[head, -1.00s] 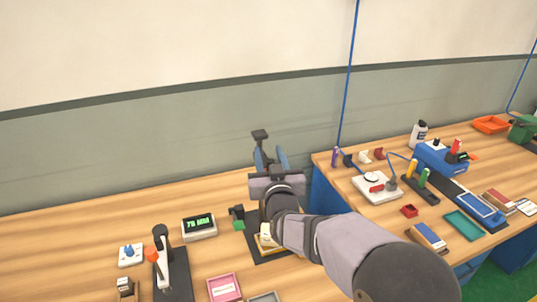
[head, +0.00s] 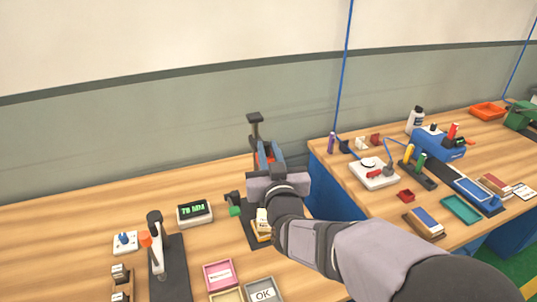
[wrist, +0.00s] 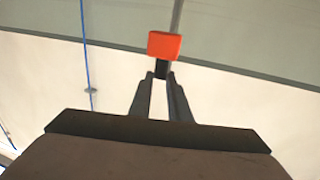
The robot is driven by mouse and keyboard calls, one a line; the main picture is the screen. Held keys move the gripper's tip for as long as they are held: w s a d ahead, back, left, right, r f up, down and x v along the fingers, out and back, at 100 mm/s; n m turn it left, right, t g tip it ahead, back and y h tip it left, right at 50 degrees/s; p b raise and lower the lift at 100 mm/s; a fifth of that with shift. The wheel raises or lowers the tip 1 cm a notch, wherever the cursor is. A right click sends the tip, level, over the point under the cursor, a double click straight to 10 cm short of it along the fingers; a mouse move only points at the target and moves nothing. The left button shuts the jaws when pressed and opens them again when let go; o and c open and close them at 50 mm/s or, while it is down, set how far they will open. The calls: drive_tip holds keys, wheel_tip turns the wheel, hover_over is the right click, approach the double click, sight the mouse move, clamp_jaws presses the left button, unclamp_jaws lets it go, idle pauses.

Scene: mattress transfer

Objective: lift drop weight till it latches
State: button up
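The drop weight is an orange block (wrist: 165,46) with a dark stub below it. In the wrist view it sits just beyond my fingertips. In the head view a sliver of orange shows between my blue fingers. My gripper (wrist: 161,76) has its fingers close together, with the dark stub filling the narrow gap between the tips, so it looks shut on the drop weight's stub. The rig's post with its black top (head: 254,118) rises behind my gripper. Its lower part is mostly hidden by my arm, and the latch cannot be made out.
A display box (head: 195,212) with green digits stands left of the rig. A lever press (head: 156,245) is further left, with pink (head: 220,275) and grey (head: 264,290) trays in front. A second bench on the right is crowded. The wall behind is clear.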

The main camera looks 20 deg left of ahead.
clamp_jaws()
drive_tip(key=s+d+f+n+y+b, duration=0.1)
drive_tip(key=s+d+n+y+b, duration=0.2)
drive_tip(key=n+b, duration=1.1)
drive_tip(key=s+n+y+b, duration=0.4)
drive_tip(key=n+b, duration=0.8)
drive_tip(key=b, duration=0.5)
drive_tip(key=d+f+n+h+b, duration=0.1)
drive_tip(key=d+f+n+b, duration=0.1)
drive_tip(key=f+n+b, duration=0.4)
drive_tip(key=d+f+n+h+b, duration=0.1)
drive_tip(key=d+f+n+b, duration=0.1)
drive_tip(key=f+n+b, duration=0.4)
wheel_tip(320, 180, down, 3)
drive_tip(key=shift+w+d+r+b, duration=0.2)
drive_tip(key=shift+d+b, duration=0.15)
drive_tip(key=shift+b, duration=0.4)
drive_tip(key=shift+a, duration=0.1)
